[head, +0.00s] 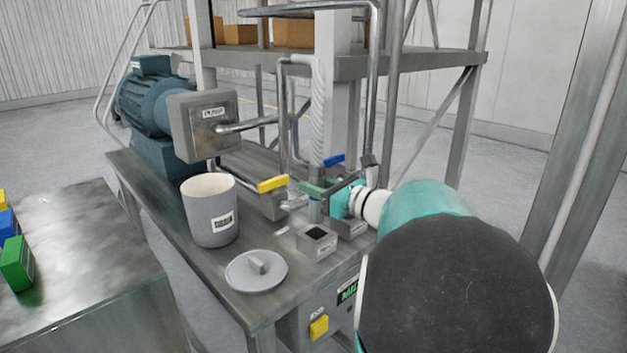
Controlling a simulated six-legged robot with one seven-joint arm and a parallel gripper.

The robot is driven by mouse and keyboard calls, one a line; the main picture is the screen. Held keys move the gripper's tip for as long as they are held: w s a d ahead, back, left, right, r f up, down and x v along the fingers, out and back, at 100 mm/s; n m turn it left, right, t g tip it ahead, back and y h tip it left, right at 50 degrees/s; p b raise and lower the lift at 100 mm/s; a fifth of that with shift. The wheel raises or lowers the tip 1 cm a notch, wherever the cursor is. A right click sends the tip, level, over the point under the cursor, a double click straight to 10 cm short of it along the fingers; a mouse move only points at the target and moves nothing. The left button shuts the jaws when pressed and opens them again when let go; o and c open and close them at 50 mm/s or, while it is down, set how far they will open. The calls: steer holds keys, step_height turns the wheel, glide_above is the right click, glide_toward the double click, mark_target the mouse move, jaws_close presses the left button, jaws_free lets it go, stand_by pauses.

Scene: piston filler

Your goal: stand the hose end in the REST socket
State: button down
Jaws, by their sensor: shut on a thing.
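A pale ribbed hose (318,110) hangs down in front of the rack post and ends at my gripper (326,192). My gripper comes in from the right and is shut on the hose end, which it holds upright above the table. The fingers and a green piece hide much of the hose end. A small grey block with a dark square opening (317,241) stands on the table, below and in front of my gripper. A second grey block (352,228) stands just behind it to the right, partly hidden by my arm. I cannot read which one is marked REST.
A grey pot (210,212) and a round lid (256,271) are on the steel table (160,198). Yellow (272,184) and blue (334,160) valve handles sit by the pipes near my gripper. A teal motor (147,105) stands behind. My arm hides the table's right end.

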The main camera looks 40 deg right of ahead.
mark_target(316, 213)
steer(key=shift+d+f, duration=0.15)
steer(key=shift+f, duration=0.65)
steer(key=shift+w+a+f, duration=0.1)
steer(key=shift+w+a, duration=0.05)
steer(key=shift+a, duration=0.05)
steer(key=shift+d+f, duration=0.1)
steer(key=shift+f, duration=0.1)
steer(key=shift+f, duration=1.1)
steer(key=shift+f, duration=0.35)
steer(key=shift+f, duration=0.1)
steer(key=shift+f, duration=0.95)
